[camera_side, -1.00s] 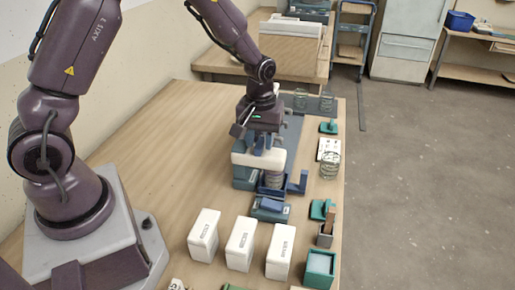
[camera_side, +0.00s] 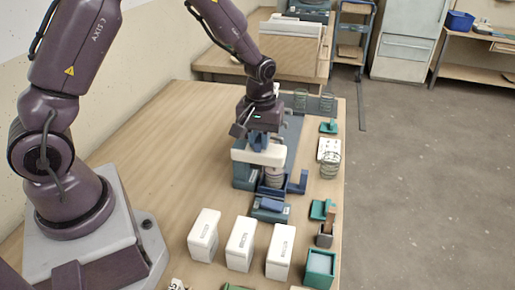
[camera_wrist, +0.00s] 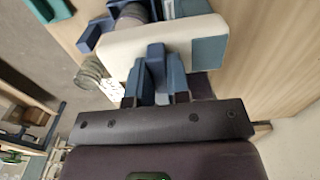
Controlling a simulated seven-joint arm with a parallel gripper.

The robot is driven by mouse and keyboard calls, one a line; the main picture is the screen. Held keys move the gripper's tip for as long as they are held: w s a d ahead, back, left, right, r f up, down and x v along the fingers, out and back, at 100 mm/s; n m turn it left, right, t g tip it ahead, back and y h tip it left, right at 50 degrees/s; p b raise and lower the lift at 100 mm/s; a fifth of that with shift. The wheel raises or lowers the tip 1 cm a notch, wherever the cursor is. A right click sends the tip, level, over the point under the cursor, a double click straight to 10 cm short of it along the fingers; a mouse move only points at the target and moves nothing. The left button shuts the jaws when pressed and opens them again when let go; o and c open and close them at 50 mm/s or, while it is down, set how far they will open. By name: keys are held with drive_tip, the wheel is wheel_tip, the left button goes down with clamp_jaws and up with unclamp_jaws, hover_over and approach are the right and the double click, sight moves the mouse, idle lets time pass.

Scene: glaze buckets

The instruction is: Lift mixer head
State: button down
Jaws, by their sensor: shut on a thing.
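The mixer has a white head (camera_side: 262,156) over a dark blue body (camera_side: 243,174) in the middle of the table. Below the head's front hangs a ribbed grey part (camera_side: 274,179), above the blue base. My gripper (camera_side: 259,143) points down at the top of the head, shut on it. In the wrist view the two blue fingers (camera_wrist: 157,75) close together over the white head (camera_wrist: 122,50). The head looks close to level.
White containers (camera_side: 240,244) stand in front of the mixer. A teal-green box (camera_side: 320,268), small green items and wire whisks (camera_side: 330,165) line the right table edge. A blue upright bracket (camera_side: 298,183) stands close right of the mixer. The table's left side is clear.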

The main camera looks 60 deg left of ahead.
drive_tip(key=shift+r, duration=2.5)
drive_tip(key=c, duration=1.2)
unclamp_jaws()
drive_tip(key=shift+o, duration=0.2)
wheel_tip(320, 180, up, 7)
